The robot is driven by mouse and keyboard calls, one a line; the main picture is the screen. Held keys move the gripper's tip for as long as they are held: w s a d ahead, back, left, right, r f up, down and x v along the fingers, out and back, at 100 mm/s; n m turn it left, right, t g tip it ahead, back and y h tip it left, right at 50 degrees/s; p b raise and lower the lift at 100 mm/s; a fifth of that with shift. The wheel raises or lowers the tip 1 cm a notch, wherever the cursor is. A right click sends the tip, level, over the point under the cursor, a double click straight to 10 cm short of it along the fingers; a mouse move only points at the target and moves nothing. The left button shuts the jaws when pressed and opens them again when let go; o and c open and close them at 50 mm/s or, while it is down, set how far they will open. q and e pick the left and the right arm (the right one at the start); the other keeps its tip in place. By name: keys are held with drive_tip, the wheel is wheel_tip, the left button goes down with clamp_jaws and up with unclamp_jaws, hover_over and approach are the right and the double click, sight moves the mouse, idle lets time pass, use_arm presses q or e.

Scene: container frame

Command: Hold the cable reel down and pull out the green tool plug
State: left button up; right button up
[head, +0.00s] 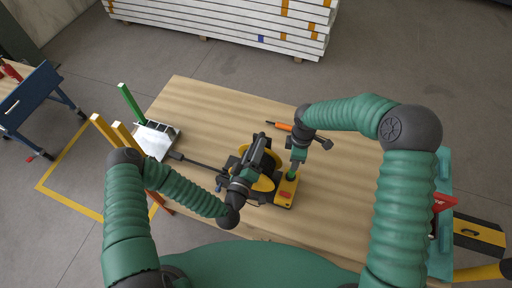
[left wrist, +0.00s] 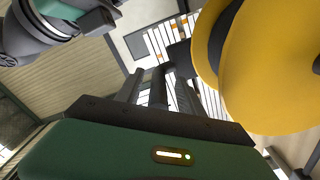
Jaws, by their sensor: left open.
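The cable reel (head: 264,183), with yellow discs and a dark hub, stands on the wooden table and is partly hidden by my left arm. In the left wrist view its yellow disc (left wrist: 270,65) is large at the right. My left gripper (head: 263,142) is open over the reel; its fingers (left wrist: 165,88) show beside the disc, with nothing seen between them. A yellow block with a red part (head: 285,194) is right of the reel. The green tool plug (head: 291,177) shows at its top end. My right gripper (head: 294,168) points down at the plug; its fingertips are too small to judge.
The wooden table (head: 200,105) has free room at the back left. An orange-handled tool (head: 279,125) lies behind my right gripper. A white tray-like box (head: 157,139) is at the left edge, and a black bar (head: 200,163) runs from near it toward the reel.

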sight(292, 173)
use_arm(q)
drive_tip(key=shift+s, duration=0.1)
clamp_jaws()
drive_tip(key=shift+f, duration=0.15)
idle(1.0)
use_arm(e)
drive_tip(key=shift+o, duration=0.6)
drive_tip(key=o, duration=0.3)
drive_tip(key=shift+s+f+m, duration=0.1)
drive_tip(key=shift+f+m, duration=0.5)
drive_tip(key=shift+f, duration=0.3)
drive_tip(key=shift+o, duration=0.2)
drive_tip(key=shift+f, duration=0.25)
